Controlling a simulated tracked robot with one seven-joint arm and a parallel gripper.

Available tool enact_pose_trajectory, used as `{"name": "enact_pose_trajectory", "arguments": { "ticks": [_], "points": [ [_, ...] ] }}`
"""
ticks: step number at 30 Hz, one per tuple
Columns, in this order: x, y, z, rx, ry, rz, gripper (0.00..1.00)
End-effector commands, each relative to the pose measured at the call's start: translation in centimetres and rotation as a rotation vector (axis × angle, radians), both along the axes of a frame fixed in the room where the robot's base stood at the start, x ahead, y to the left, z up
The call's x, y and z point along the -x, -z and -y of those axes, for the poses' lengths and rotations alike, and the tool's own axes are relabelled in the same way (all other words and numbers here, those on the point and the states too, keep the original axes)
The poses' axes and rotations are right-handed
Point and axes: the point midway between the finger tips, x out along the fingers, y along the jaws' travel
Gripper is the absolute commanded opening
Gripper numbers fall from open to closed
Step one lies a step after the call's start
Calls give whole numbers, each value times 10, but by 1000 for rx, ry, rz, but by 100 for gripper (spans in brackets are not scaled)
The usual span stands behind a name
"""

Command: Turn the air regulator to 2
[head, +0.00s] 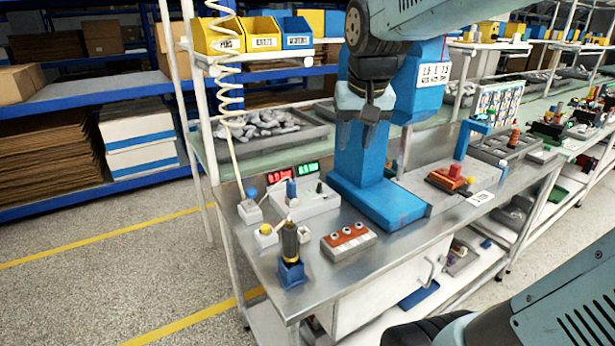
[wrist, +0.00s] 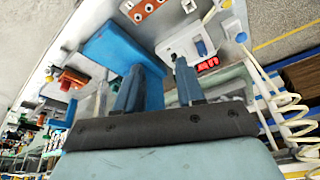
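No label in view marks the air regulator. A small white block with a round blue knob (head: 251,192) stands at the bench's back left; the coiled hose (head: 229,92) comes down close to it, and I cannot tell whether they join. The blue knob also shows in the wrist view (wrist: 241,38). Beside it is a white test box (head: 305,203) with a blue upright handle, a dark knob and red and green displays. My gripper (head: 360,128) is raised in front of the blue press, pointing down. In the wrist view its two fingers (wrist: 158,88) are apart, with nothing held between them.
The blue press (head: 362,160) rises just behind my gripper. Toward the front stand a dark tool in a blue holder (head: 291,274), a yellow button block (head: 265,234) and an orange-topped block (head: 348,243). Bare metal bench top lies front right of these.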

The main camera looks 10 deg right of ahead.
Motion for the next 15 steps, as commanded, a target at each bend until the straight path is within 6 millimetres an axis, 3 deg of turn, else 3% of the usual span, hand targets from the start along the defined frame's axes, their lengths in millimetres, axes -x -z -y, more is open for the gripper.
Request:
{"name": "enact_pose_trajectory", "arguments": {
  "ticks": [7, 15],
  "points": [
    [-74, 10, -1, -19, 78, -92, 38],
    [-152, 38, 0, -42, 171, -188, 38]
  ]
}}
